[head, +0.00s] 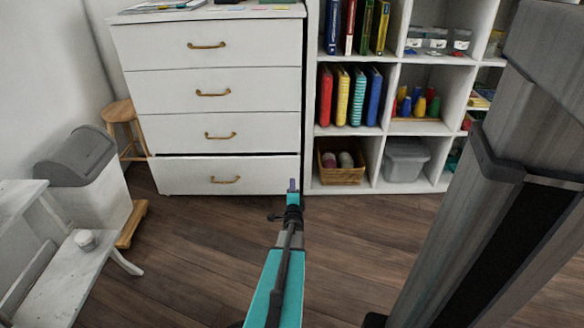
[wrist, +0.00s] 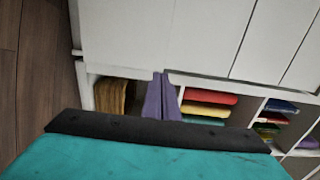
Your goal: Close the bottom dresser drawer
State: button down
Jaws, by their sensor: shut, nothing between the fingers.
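The white dresser (head: 205,92) has several drawers with brass handles. Its bottom drawer (head: 190,172) sticks out a little, with a dark gap along its top edge. The bottom drawer's brass handle (head: 225,180) faces me. My gripper (head: 292,185) is shut and empty, in front of the drawer's lower right corner in the head view. In the wrist view, the purple fingers (wrist: 160,98) are together, near the edge between the drawer front (wrist: 120,35) and the shelf. I cannot tell if they touch the drawer.
A white cubby shelf (head: 312,110) stands right of the dresser, with a wicker basket (head: 341,174) and a grey bin (head: 404,160) at the bottom. A white bench (head: 75,265), a lidded bin (head: 85,180) and a wooden stool (head: 120,112) are left. The wooden floor ahead is clear.

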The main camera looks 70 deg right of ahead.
aim_at(292, 161)
jog(key=shift+b+x, duration=3.25)
jog(key=shift+x, duration=3.55)
jog(key=shift+w+d, duration=0.1)
jog(key=shift+d, duration=0.15)
